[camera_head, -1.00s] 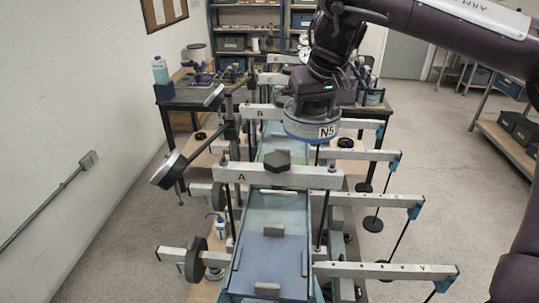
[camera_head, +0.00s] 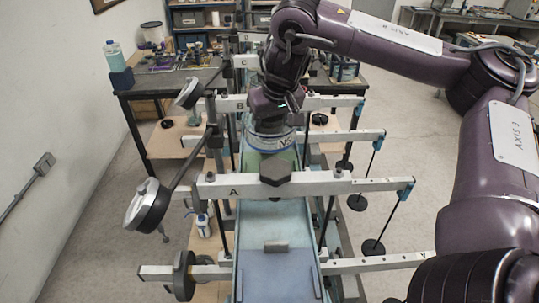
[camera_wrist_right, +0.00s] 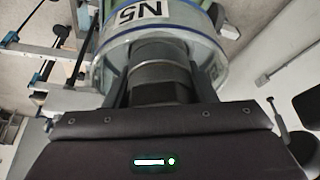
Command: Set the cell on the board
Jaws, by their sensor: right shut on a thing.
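The cell is a round drum with a grey-blue band (camera_head: 262,144) and a white N5 label. My right gripper (camera_head: 270,124) is shut on it from above, by the dark grip on its top. In the right wrist view the cell (camera_wrist_right: 92,55) is in front of the fingers of my right gripper (camera_wrist_right: 157,82). The long blue-green board (camera_head: 262,215) runs away under the lever beams. The cell is over its green part, behind beam A; whether it touches is hidden by beam A. My left gripper is out of view.
Beam A (camera_head: 225,188) with a dark hexagonal knob (camera_head: 275,172) crosses just in front of the cell. Beam B (camera_head: 325,103) lies behind. Round dials (camera_head: 148,205) stand at left, and rods with black weights hang at right. A small grey block (camera_head: 276,246) sits on the near board.

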